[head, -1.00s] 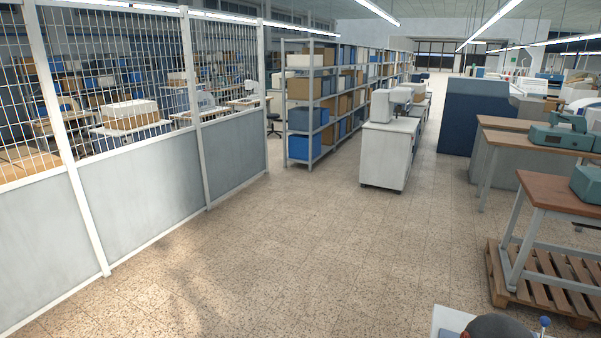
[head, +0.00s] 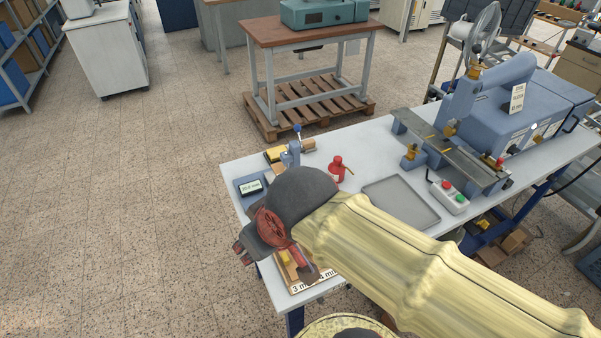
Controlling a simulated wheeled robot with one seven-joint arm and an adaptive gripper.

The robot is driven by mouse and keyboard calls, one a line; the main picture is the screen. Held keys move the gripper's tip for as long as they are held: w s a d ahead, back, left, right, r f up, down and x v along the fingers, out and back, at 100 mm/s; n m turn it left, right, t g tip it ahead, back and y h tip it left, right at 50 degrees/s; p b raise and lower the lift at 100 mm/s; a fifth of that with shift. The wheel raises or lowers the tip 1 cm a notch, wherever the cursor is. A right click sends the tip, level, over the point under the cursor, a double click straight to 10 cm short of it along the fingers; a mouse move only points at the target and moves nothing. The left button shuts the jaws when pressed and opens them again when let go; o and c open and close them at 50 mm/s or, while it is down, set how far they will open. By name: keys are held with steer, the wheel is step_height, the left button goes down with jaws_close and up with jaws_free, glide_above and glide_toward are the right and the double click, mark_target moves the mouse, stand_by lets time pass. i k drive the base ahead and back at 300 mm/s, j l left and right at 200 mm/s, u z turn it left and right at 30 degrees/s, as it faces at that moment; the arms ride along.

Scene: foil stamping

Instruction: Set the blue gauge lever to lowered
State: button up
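The blue-knobbed gauge lever (head: 297,129) stands up from a small blue-grey gauge (head: 291,153) at the back left of the white bench (head: 330,150). The knob is at the top of its stem. A small display (head: 250,186) with digits sits in front of the gauge. My arm, in a pale yellow sleeve, reaches over the front of the bench from the lower right. My gripper (head: 243,248) is at the bench's left edge, nearer to me than the gauge and apart from the lever. Its fingers are mostly hidden behind the wrist, and their opening is unclear.
A red device (head: 339,169) stands right of the gauge, and a shallow grey tray (head: 401,202) lies beyond it. A blue stamping machine (head: 530,110) and a button box (head: 449,197) fill the right side. A wooden table (head: 291,32) on a pallet stands behind; floor is free at left.

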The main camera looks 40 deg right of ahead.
mark_target(298, 126)
steer(key=z, duration=0.95)
steer(key=k+j+z, duration=0.2)
steer(key=k+j, duration=0.15)
steer(key=j, duration=0.2)
steer(key=k+j+z, duration=0.15)
steer(key=k+j, duration=0.25)
steer(key=i+j+z, duration=0.25)
steer(key=j, duration=0.55)
steer(key=j+z, duration=0.3)
steer(key=j, duration=0.5)
steer(key=i+j+z, duration=0.3)
steer(key=i+j, duration=0.25)
steer(key=i+j+z, duration=0.25)
steer(key=i+j, duration=0.55)
steer(key=i, duration=0.25)
steer(key=l+z, duration=0.05)
